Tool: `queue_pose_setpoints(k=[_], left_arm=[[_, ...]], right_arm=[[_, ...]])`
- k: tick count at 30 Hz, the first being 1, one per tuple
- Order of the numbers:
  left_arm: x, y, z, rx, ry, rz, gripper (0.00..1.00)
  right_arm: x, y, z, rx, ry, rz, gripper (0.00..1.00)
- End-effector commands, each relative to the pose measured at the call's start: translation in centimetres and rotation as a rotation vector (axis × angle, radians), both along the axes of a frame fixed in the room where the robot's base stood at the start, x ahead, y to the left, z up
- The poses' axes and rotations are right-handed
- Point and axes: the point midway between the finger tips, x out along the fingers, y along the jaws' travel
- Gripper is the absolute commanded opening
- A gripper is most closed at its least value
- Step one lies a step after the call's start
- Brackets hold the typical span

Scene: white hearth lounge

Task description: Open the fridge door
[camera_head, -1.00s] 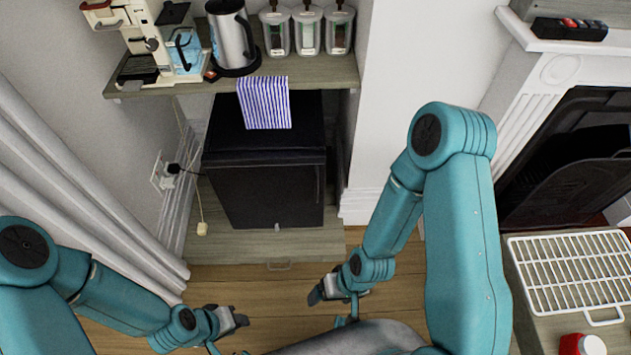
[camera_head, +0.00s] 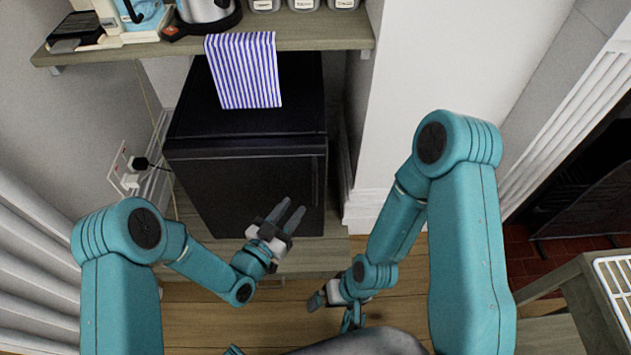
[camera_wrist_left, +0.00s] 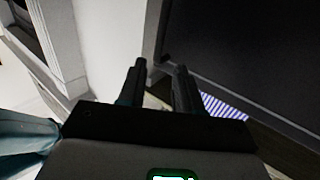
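The black fridge (camera_head: 245,185) stands under the wooden shelf, with its door shut. A thin upright handle strip (camera_head: 316,180) shows near the right edge of the door. My left gripper (camera_head: 292,212) is open and empty in front of the lower right part of the door, its fingers pointing toward it. In the left wrist view its two fingers (camera_wrist_left: 159,75) stand apart, and the dark fridge (camera_wrist_left: 250,50) fills the right side. My right gripper (camera_head: 318,298) hangs low over the floor, to the right and nearer; its finger gap is too small to tell.
A blue-striped cloth (camera_head: 245,70) hangs from the shelf (camera_head: 320,30) over the fridge top. A plug and socket (camera_head: 128,168) are on the left wall. A white wall pillar (camera_head: 400,110) stands close to the fridge's right. A table (camera_head: 575,285) stands at the right.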

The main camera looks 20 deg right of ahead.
Motion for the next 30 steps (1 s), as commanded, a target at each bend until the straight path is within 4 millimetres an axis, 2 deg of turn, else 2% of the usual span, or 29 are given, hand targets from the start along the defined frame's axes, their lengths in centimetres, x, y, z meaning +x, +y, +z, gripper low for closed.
queue_pose_setpoints(k=[6, 12, 18, 27, 29, 30], left_arm=[[3.0, -4.1, -0.2, 0.000, -0.001, -0.003, 0.34], [5.5, -7.1, -0.2, -0.001, 0.001, -0.001, 0.34], [6.9, -8.6, -0.2, 0.000, 0.004, -0.001, 0.34], [7.3, -8.8, -0.1, 0.000, 0.006, 0.000, 0.34], [7.3, -8.8, -0.1, 0.000, 0.006, 0.000, 0.18], [7.3, -8.8, -0.1, 0.000, 0.006, 0.000, 0.05]], right_arm=[[0.0, 0.0, -1.0, 0.000, 0.001, 0.000, 0.99], [0.0, 0.0, -1.7, 0.000, 0.001, 0.000, 0.99], [0.0, 0.0, -2.0, 0.000, 0.001, 0.000, 0.99], [0.0, 0.0, -2.0, 0.000, 0.001, 0.000, 0.99], [0.0, 0.0, -2.0, 0.000, 0.001, 0.000, 0.99], [0.0, 0.0, -2.0, 0.000, 0.001, 0.000, 0.99]])
